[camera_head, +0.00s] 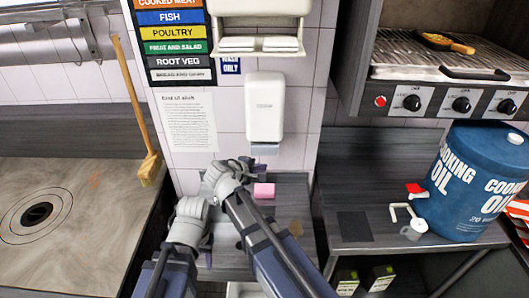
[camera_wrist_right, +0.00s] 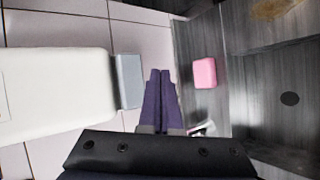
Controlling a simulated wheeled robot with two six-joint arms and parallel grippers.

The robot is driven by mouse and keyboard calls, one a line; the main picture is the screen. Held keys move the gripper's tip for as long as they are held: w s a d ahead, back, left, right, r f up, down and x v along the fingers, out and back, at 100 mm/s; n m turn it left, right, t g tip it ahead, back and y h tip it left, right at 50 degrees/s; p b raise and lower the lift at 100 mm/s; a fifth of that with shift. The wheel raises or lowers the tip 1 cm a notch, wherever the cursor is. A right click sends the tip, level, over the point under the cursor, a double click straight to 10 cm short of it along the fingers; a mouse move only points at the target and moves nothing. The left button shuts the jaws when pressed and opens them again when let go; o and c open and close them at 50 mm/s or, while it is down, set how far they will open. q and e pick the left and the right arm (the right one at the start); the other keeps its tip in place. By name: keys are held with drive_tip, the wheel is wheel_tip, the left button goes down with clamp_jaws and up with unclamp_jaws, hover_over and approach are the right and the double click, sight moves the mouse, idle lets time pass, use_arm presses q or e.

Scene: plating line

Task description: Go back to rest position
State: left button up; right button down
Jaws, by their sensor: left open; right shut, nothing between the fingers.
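My right gripper (camera_head: 257,163) reaches forward just below the white wall dispenser (camera_head: 264,108). In the right wrist view its two purple fingers (camera_wrist_right: 160,95) are closed together with nothing between them, beside the dispenser's grey lower lever (camera_wrist_right: 128,81). My left gripper (camera_head: 207,246) is lower and to the left, over the dark counter. Its fingers are open, partly hidden by the arm. A pink block (camera_head: 264,190) lies on the counter just beyond the right wrist and also shows in the right wrist view (camera_wrist_right: 204,73), apart from the fingers.
A wooden-handled brush (camera_head: 150,168) leans at the left. A griddle (camera_head: 440,58) is at the upper right. The counter (camera_head: 298,205) has some bare room.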

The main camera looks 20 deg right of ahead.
idle(0.5)
drive_tip(key=s+a+f+m+g+y+b, duration=0.2)
drive_tip(key=s+a+f, duration=0.4)
drive_tip(key=s+f, duration=0.3)
drive_tip(key=s+a+f+m+g+y+b, duration=0.3)
drive_tip(key=s+a+f+g+y+b, duration=0.2)
drive_tip(key=s+f, duration=0.4)
drive_tip(key=s+b, duration=0.1)
drive_tip(key=s, duration=0.3)
drive_tip(key=shift+s+a+g+y, duration=0.25)
drive_tip(key=shift+a+g+y, duration=0.05)
drive_tip(key=shift+a, duration=0.05)
